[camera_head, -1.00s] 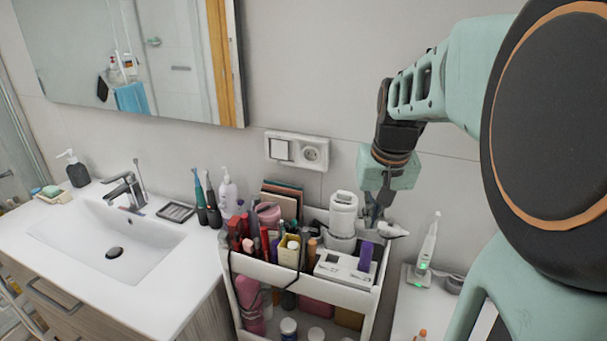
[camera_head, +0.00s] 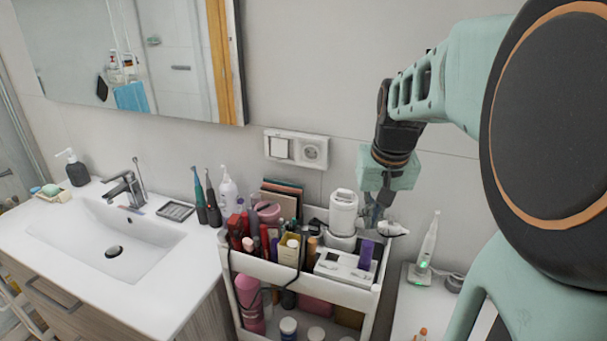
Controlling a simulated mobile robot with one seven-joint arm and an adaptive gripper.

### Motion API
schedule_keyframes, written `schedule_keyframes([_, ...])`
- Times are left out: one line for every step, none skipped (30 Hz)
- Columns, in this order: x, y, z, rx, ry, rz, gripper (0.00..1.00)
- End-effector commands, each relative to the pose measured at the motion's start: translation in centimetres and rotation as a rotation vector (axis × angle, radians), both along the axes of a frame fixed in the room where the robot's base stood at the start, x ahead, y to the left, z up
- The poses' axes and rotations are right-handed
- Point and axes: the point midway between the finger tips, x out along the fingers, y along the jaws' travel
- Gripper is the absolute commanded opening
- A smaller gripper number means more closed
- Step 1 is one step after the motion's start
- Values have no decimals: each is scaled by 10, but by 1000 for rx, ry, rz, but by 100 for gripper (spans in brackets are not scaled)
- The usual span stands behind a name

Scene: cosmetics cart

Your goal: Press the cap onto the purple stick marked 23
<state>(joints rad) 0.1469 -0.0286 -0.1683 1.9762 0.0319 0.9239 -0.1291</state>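A purple stick (camera_head: 366,255) stands upright at the right end of the white cart's top tray (camera_head: 270,272), in or beside a white holder (camera_head: 340,264). The number on it is too small to read. My gripper (camera_head: 374,222) points down just behind the purple stick, close to a white object (camera_head: 393,228) at the tray's back right. I cannot tell whether the fingers hold anything, and no separate cap can be made out.
A white cylindrical container (camera_head: 343,213) stands just left of my gripper. Cosmetics crowd the tray's left half, with a yellow box (camera_head: 289,250) among them. An electric toothbrush (camera_head: 428,241) stands at right. The wall is close behind.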

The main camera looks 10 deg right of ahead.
Motion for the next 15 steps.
schedule_keyframes([0,0,-3,0,0,0,0])
schedule_keyframes([0,0,-4,0,0,0,0])
schedule_keyframes([0,0,-5,0,0,0,0])
schedule_keyframes([0,0,-6,0,0,0,0])
schedule_keyframes([0,0,-7,0,0,0,0])
schedule_keyframes([0,0,-8,0,0,0,0])
schedule_keyframes([0,0,-9,0,0,0,0])
schedule_keyframes([0,0,-10,0,0,0,0])
schedule_keyframes([0,0,-11,0,0,0,0])
schedule_keyframes([0,0,-12,0,0,0,0])
schedule_keyframes([0,0,-13,0,0,0,0])
schedule_keyframes([0,0,-14,0,0,0,0])
schedule_keyframes([0,0,-15,0,0,0,0])
schedule_keyframes([0,0,-16,0,0,0,0])
schedule_keyframes([0,0,-17,0,0,0,0])
